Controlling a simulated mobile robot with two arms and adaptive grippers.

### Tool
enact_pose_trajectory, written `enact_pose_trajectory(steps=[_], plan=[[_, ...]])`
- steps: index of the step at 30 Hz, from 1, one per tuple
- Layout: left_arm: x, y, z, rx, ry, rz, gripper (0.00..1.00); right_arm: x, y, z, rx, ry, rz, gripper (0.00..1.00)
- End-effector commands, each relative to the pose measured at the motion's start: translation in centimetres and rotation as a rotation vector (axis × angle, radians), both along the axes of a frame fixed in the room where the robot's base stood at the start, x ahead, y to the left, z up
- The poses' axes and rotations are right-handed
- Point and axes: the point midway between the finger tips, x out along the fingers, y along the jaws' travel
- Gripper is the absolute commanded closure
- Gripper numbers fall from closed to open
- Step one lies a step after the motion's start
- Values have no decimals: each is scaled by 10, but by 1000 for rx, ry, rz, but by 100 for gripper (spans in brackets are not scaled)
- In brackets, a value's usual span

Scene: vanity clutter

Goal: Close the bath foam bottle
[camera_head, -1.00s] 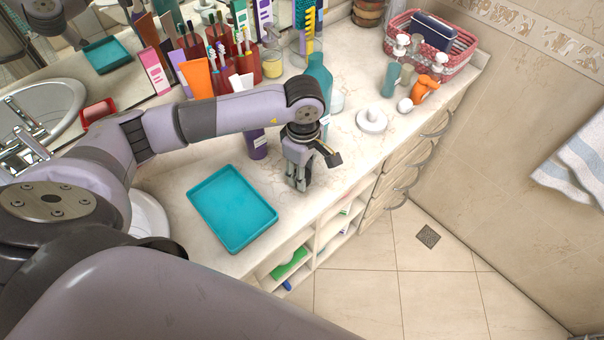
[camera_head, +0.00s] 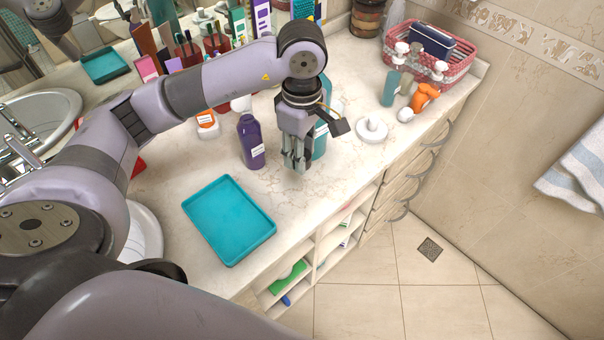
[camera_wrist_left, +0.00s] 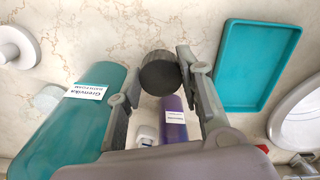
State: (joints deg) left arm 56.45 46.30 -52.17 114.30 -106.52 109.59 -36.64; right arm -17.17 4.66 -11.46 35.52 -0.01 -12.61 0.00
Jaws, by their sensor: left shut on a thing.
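The bath foam bottle (camera_head: 321,142) is teal and stands on the counter, partly hidden behind my left gripper in the head view. In the left wrist view the bottle (camera_wrist_left: 80,125) is large on the left, with a white label. My left gripper (camera_head: 296,166) is shut on a dark round cap (camera_wrist_left: 160,73), held between its fingertips beside the bottle and apart from it. The bottle's mouth is hidden by my arm in the head view and cannot be made out in the wrist view. My right gripper is not in view.
A purple bottle (camera_head: 250,142) stands just left of the gripper. A teal tray (camera_head: 228,222) lies at the front left. The counter's front edge is close.

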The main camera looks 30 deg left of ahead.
Motion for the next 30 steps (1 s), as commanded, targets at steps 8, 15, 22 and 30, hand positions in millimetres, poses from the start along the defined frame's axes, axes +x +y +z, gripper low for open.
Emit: enact_pose_trajectory(steps=[8,15,22,30], plan=[[1,0,66,2,-6,0,75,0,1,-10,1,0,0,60],[0,0,91,1,-1,0,75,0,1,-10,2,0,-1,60],[0,0,98,0,0,0,75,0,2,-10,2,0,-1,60],[0,0,98,0,1,0,75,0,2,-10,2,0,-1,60]])
